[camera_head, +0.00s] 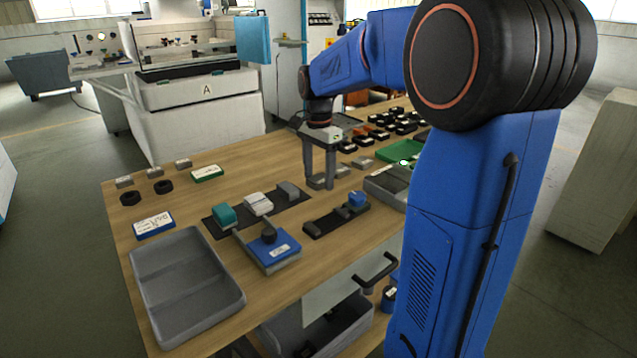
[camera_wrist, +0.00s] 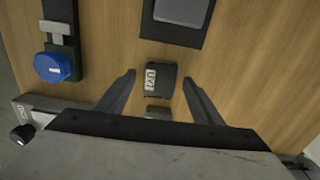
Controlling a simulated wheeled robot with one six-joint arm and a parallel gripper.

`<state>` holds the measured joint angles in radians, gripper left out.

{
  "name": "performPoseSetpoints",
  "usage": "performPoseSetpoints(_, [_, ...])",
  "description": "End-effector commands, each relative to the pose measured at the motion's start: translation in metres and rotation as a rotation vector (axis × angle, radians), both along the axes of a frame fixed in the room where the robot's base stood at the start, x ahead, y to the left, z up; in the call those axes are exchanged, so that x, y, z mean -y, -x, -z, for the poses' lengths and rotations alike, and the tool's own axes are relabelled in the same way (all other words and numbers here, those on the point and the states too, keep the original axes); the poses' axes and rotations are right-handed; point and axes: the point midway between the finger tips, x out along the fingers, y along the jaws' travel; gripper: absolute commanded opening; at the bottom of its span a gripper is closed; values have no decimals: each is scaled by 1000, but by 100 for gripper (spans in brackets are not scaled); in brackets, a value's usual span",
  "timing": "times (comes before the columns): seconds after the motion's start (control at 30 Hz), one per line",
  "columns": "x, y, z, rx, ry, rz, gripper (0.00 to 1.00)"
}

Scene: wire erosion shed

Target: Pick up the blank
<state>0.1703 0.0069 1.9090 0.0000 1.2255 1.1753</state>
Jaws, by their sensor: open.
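My gripper (camera_head: 319,183) points down over the bench with its two fingers apart. In the wrist view the open gripper (camera_wrist: 158,79) has a small dark block (camera_wrist: 160,84) with a white label between its fingertips, with gaps on both sides. The block appears to lie on the wood. A smaller grey block (camera_wrist: 158,112) sits just nearer the palm, partly hidden by it. In the head view a grey block (camera_head: 342,171) shows beside the fingers. I cannot tell for sure which block is the blank.
A dark fixture with a blue knob (camera_head: 357,199) stands in front of my gripper. A black mat (camera_head: 231,228) with several blocks lies left of it. A grey tray (camera_head: 186,286) is at the front left. A green tray (camera_head: 390,152) and dark parts lie to the right.

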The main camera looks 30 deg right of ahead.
Motion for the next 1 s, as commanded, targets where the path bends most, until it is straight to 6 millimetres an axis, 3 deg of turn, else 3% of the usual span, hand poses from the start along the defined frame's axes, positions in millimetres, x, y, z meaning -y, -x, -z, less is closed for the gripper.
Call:
performPoseSetpoints(0.07, [0,0,0,0,0,0,61])
performPoseSetpoints(0.3, [0,0,0,0,0,0,4])
performPoseSetpoints(0.33, [0,0,-1,1,0,0,1])
performPoseSetpoints(0.67, [0,-1,-10,2,1,0,1])
performPoseSetpoints(1.0, [0,-1,-67,4,1,0,1])
